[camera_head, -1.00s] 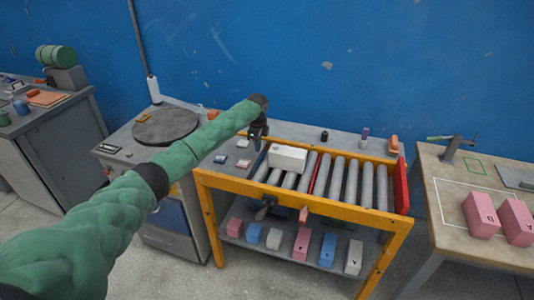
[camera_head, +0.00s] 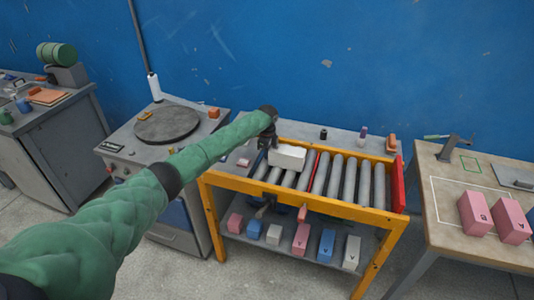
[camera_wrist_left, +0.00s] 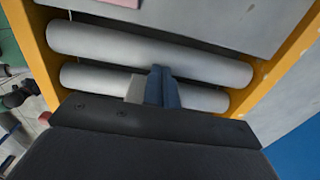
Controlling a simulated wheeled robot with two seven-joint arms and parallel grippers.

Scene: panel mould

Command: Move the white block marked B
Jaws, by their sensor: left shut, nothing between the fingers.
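A white block (camera_head: 287,156) lies on the left part of the roller bed (camera_head: 334,177). I cannot read a letter on it. My left gripper (camera_head: 267,144) is close to the block's left end, low over the bed's left side; I cannot tell whether they touch. Its fingers (camera_wrist_left: 163,88) are shut and empty over the rollers (camera_wrist_left: 150,50) in the left wrist view. A pale grey surface fills the top of that view; I cannot tell whether it is the block. My right gripper is not in view.
A yellow frame (camera_head: 290,197) rims the rollers, with a red end plate (camera_head: 399,185) at right. Pink, blue and white blocks stand on the lower shelf. Two pink blocks (camera_head: 474,213) stand on the right table. A round dark plate (camera_head: 167,123) is at left.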

